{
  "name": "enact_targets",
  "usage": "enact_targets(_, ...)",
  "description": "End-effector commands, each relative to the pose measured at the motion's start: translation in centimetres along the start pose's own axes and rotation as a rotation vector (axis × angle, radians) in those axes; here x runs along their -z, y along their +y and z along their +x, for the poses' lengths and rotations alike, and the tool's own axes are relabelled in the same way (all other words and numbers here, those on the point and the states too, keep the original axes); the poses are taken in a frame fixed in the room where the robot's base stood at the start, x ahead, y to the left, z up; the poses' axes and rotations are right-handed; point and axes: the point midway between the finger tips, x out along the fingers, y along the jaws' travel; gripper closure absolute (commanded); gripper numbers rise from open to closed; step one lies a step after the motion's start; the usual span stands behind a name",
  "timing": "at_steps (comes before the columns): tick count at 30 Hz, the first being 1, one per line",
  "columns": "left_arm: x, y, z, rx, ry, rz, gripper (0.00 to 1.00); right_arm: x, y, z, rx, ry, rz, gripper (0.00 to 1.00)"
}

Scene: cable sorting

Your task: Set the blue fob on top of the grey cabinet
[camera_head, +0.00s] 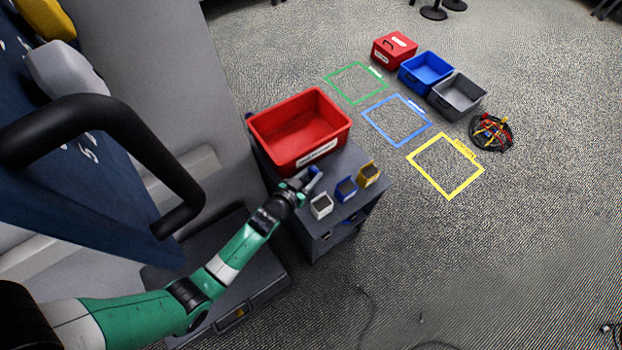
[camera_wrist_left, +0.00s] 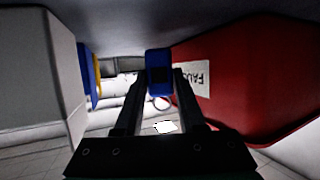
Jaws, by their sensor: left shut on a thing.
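My left gripper (camera_head: 304,185) is over the top of the grey cabinet (camera_head: 350,163), just in front of the red bin. It is shut on the blue fob (camera_head: 314,183), which sticks out at the fingertips. In the left wrist view the blue fob (camera_wrist_left: 159,70) stands between the two dark fingers (camera_wrist_left: 157,100), with a ring visible below it. I cannot tell whether the fob touches the cabinet top. My right gripper is not in view.
A red bin (camera_head: 270,128) stands on the cabinet's far part. Small white (camera_head: 321,207), blue (camera_head: 346,189) and yellow (camera_head: 368,174) holders line its near side. On the floor are a red box (camera_head: 394,52), blue bin (camera_head: 425,70), grey bin (camera_head: 457,97) and coiled cables (camera_head: 491,133).

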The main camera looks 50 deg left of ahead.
Motion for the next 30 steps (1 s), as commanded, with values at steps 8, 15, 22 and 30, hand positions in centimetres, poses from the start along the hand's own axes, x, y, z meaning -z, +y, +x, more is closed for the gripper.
enact_targets(8,-1.1,0.1,0.5,-0.001,0.001,0.000,1.00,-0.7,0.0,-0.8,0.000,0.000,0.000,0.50)
enact_targets(15,-1.4,0.1,0.6,-0.001,0.000,0.000,0.43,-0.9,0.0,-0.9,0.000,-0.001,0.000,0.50)
enact_targets(22,-1.4,0.1,0.6,-0.001,0.000,0.000,0.31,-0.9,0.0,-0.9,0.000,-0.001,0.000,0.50)
enact_targets(30,-0.8,0.1,-0.8,-0.001,-0.001,0.001,0.31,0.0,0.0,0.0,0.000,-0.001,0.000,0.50)
